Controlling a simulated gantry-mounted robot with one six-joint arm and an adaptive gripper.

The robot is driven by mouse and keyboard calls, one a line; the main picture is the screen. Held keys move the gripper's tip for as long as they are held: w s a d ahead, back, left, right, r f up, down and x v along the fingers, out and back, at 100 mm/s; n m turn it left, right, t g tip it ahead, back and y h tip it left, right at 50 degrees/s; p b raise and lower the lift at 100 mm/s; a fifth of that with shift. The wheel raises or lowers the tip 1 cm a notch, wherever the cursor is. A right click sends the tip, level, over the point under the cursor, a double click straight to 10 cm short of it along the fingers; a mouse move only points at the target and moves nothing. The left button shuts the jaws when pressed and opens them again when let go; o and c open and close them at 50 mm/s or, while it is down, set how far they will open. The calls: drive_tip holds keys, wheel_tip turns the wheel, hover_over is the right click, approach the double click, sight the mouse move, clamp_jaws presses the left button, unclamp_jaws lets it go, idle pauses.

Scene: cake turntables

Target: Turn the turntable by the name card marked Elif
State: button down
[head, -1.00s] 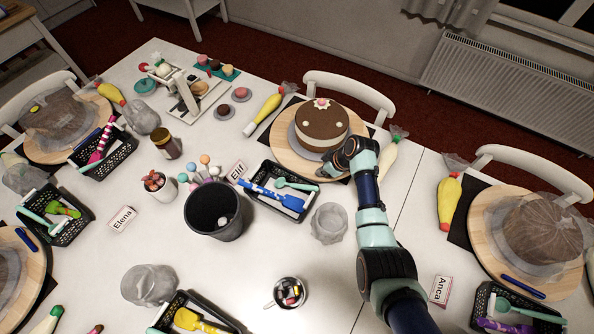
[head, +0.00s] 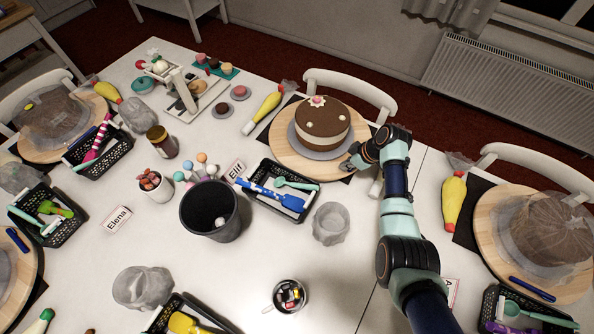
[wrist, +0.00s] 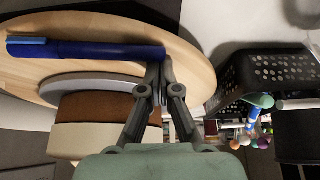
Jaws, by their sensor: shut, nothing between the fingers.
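The name card marked Elif (head: 236,172) lies left of a black basket. Behind that basket is the round wooden turntable (head: 283,155) with a brown and cream cake (head: 322,124) on a grey board. My gripper (head: 352,164) is at the turntable's front right rim, beside the cake. In the wrist view my gripper (wrist: 159,70) is shut and empty, its tips over the wooden turntable (wrist: 195,65). A blue pen (wrist: 90,51) lies across the wood, its end right at the fingertips. I cannot tell whether they touch. The pen is hidden in the head view.
Elif's black basket (head: 262,196) with tools and a crumpled clear bag (head: 331,224) stand in front of the turntable. A dark bucket (head: 210,213) is further left. A piping bag (head: 264,112) lies to the turntable's left. Anca's turntable (head: 490,235) stands at right.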

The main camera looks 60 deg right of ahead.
drive_tip(key=shift+s+d+f+b, duration=0.1)
drive_tip(key=shift+s+d+b, duration=0.2)
drive_tip(key=shift+d+b, duration=0.15)
drive_tip(key=shift+s+d+f+b, duration=0.1)
drive_tip(key=shift+s+d+b, duration=0.2)
drive_tip(key=shift+d, duration=0.25)
drive_tip(key=shift+s+d+r, duration=0.15)
drive_tip(key=shift+d+r, duration=0.05)
drive_tip(key=shift+d+f+b, duration=0.1)
drive_tip(key=shift+f+b, duration=0.1)
drive_tip(key=shift+b, duration=0.15)
drive_tip(key=d+b, duration=0.1)
drive_tip(key=b, duration=0.1)
drive_tip(key=d+b, duration=0.1)
drive_tip(key=b, duration=0.1)
drive_tip(key=shift+s+d+f, duration=0.2)
drive_tip(key=shift+s+d, duration=0.15)
drive_tip(key=d+b, duration=0.2)
drive_tip(key=b, duration=0.1)
drive_tip(key=shift+s+r, duration=0.1)
drive_tip(key=shift+s, duration=0.15)
drive_tip(key=shift+d+r, duration=0.15)
drive_tip(key=shift+r, duration=0.15)
